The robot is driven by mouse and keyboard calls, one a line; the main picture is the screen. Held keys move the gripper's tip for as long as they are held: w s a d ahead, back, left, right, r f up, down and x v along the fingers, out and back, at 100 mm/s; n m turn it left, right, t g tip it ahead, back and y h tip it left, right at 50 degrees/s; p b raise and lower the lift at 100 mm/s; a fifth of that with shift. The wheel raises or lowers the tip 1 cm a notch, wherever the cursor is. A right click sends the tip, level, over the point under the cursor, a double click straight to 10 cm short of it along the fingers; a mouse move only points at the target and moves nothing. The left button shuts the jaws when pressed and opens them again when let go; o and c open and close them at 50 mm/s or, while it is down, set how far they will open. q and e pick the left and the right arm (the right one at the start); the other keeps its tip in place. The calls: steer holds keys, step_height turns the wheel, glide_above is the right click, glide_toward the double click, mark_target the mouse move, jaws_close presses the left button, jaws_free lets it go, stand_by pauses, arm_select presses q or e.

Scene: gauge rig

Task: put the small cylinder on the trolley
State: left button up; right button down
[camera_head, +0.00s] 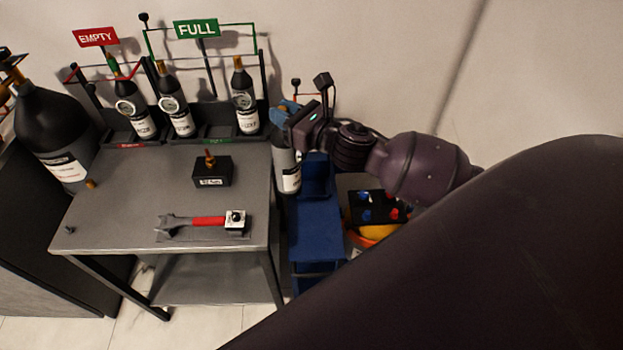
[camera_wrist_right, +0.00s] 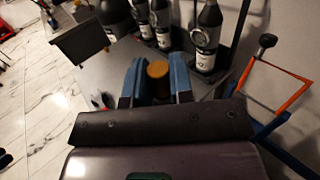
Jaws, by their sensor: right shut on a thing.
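My right gripper (camera_head: 284,114) is shut on the top of a small dark cylinder (camera_head: 288,176) with a white label. The cylinder hangs about upright at the right edge of the bench, by the back left of the blue trolley (camera_head: 316,234). I cannot tell whether its base touches the trolley. In the right wrist view, the blue fingers of the gripper (camera_wrist_right: 157,82) stand either side of a round brass-coloured top (camera_wrist_right: 158,69); the body below is hidden. My left gripper is not in view.
The grey bench (camera_head: 130,205) holds a red-handled wrench (camera_head: 195,221) and a black block (camera_head: 211,171). Several gauged cylinders stand in a rack under EMPTY (camera_head: 96,37) and FULL (camera_head: 197,28) signs. A large black cylinder (camera_head: 50,115) stands left. A bin with coloured items (camera_head: 375,232) is right of the trolley.

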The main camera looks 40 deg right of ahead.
steer(key=w+d+r+n+g+y+b, duration=0.4)
steer(key=w+d, duration=0.3)
steer(key=d, duration=0.4)
arm_select(q)
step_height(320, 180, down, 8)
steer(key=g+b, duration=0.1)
steer(key=b, duration=0.2)
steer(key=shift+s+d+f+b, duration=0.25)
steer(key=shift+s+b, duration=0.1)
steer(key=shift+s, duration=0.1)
arm_select(e)
step_height(320, 180, down, 20)
steer(key=t+y, duration=0.1)
steer(key=shift+r+y, duration=0.25)
steer(key=shift+y, duration=0.05)
steer(key=shift+s+d, duration=0.1)
steer(key=shift+f, duration=0.15)
steer(key=c, duration=1)
jaws_free()
steer(key=shift+f, duration=0.1)
